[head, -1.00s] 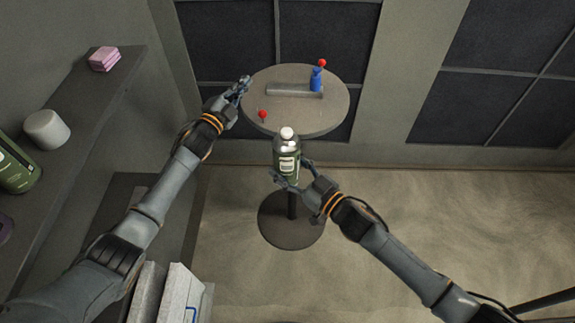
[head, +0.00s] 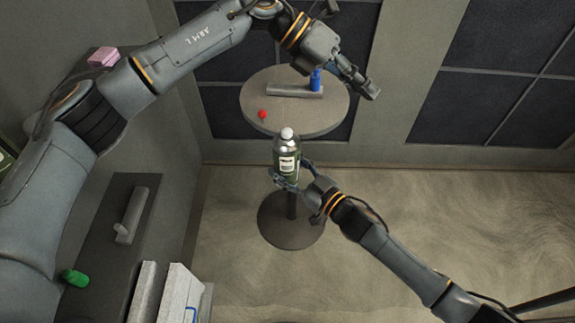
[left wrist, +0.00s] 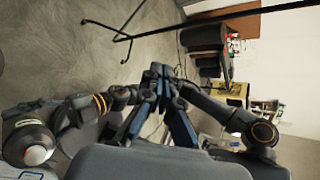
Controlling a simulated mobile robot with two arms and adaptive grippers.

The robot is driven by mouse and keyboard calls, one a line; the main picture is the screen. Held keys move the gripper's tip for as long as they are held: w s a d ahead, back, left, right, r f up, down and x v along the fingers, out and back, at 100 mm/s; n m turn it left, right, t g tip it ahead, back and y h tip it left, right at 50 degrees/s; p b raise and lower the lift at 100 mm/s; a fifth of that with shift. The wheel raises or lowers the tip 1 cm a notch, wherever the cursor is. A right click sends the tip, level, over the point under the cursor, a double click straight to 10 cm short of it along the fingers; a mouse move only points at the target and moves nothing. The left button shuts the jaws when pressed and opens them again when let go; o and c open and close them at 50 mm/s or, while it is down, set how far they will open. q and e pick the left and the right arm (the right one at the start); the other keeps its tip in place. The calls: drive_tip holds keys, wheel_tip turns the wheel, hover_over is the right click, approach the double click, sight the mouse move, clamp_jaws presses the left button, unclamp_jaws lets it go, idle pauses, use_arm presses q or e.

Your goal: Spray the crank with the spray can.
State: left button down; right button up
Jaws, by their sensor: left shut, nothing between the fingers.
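The spray can (head: 287,160), dark green with a white label and pale cap, is upright in my right gripper (head: 290,174), in front of the round table. The right fingers close around its lower part. A grey bar (head: 292,91), which looks like the crank, lies on the table with a blue upright piece (head: 315,82) at its right end. My left gripper (head: 372,91) is shut and empty, above the table's right side and past the blue piece. Its closed fingers (left wrist: 160,72) also show in the left wrist view.
The round table (head: 300,125) stands on one post with a disc foot (head: 290,232). A red ball (head: 263,114) is near its front left edge. A second grey bar (head: 131,215) and a green cylinder (head: 75,277) lie on a lower shelf at left.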

use_arm(q)
drive_tip(key=a+f+m+t+y, duration=0.1)
drive_tip(key=a+f+y, duration=0.1)
drive_tip(key=a+y, duration=0.35)
drive_tip(key=t+y, duration=0.3)
drive_tip(key=y, duration=0.3)
approach(286, 131)
drive_tip(key=shift+h, duration=0.25)
drive_tip(key=shift+w+a+f, duration=0.1)
drive_tip(key=shift+f, duration=1.25)
drive_tip(key=shift+w+a+f, duration=0.1)
drive_tip(key=shift+f, duration=1.3)
drive_tip(key=shift+f, duration=0.3)
drive_tip(key=shift+f, duration=1)
drive_tip(key=shift+r, duration=2.55)
